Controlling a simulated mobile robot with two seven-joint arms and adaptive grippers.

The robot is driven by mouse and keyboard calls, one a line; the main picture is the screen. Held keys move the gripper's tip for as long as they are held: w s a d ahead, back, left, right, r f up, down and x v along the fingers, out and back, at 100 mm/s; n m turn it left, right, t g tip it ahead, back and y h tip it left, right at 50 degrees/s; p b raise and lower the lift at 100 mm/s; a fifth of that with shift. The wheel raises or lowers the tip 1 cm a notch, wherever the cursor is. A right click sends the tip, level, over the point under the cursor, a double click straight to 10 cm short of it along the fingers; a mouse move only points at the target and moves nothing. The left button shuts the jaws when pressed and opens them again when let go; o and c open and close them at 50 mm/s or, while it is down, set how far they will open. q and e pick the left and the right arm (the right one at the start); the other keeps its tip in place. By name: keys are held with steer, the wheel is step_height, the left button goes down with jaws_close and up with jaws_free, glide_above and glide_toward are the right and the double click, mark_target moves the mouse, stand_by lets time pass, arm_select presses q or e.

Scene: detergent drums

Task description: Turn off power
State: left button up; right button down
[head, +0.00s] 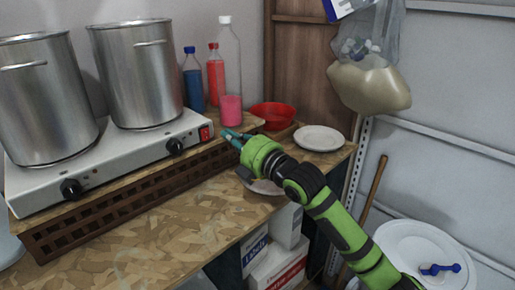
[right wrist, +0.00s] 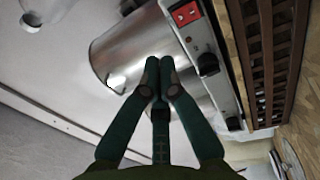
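A white two-burner hot plate (head: 120,165) stands on a wooden rack on the bench. Its red power switch (head: 205,133) is at the right end of the front panel, beside a black knob (head: 175,147). The switch also shows near the top of the right wrist view (right wrist: 186,13), with a knob (right wrist: 208,64) below it. My right gripper (head: 226,134) is just right of the switch in the head view, apart from it. In the right wrist view its green fingertips (right wrist: 160,70) are together and hold nothing. I cannot tell the switch's position. My left gripper is out of view.
Two steel pots, left (head: 45,100) and right (head: 138,75), stand on the hot plate. The bench front (head: 130,245) is clear.

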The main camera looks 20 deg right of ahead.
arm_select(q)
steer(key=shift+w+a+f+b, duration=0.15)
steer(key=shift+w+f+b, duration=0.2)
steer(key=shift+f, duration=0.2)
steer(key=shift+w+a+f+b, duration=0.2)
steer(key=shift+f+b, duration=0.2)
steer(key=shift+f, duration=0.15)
arm_select(e)
steer(key=v, duration=0.6)
steer(key=shift+r, duration=0.25)
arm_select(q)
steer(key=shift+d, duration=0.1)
